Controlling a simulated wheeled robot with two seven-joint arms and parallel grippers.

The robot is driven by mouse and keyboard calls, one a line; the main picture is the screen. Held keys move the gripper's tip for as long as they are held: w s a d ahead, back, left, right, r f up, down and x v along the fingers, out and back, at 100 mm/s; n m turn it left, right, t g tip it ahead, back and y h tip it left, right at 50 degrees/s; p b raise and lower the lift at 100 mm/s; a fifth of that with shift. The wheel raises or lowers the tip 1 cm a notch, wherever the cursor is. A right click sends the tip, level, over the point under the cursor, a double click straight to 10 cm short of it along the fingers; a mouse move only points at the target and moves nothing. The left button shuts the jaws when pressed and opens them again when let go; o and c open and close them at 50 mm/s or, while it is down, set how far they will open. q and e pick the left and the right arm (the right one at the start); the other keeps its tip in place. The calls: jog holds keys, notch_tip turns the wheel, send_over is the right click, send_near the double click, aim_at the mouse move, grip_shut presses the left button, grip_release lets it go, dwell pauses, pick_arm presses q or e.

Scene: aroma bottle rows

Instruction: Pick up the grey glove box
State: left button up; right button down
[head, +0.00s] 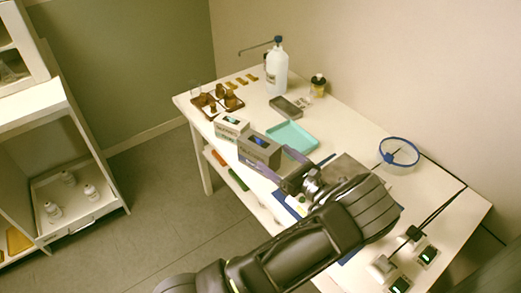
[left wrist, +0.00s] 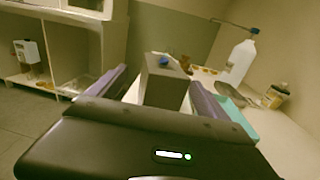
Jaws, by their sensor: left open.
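The grey glove box (head: 260,149) stands on the white table near its front edge, with a blue glove showing in the opening on top. In the left wrist view the grey glove box (left wrist: 165,82) stands between the two purple fingers, toward their far ends. My left gripper (head: 267,156) is open, with its fingers reaching to the box from the right in the head view. I cannot tell whether the fingers touch it. My right gripper is not in view.
A white glove box (head: 231,127) stands just left of the grey one. A teal tray (head: 292,137) lies right behind it. A brown tray (head: 217,103) with bottles, a white wash bottle (head: 276,70) and a dark grey block (head: 286,107) are farther back.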

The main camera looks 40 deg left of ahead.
aim_at(259, 153)
pick_arm(q)
jog(key=shift+s, duration=0.1)
jog(key=shift+x, duration=0.85)
jog(key=shift+a+p, duration=0.3)
jog(key=shift+a, duration=0.15)
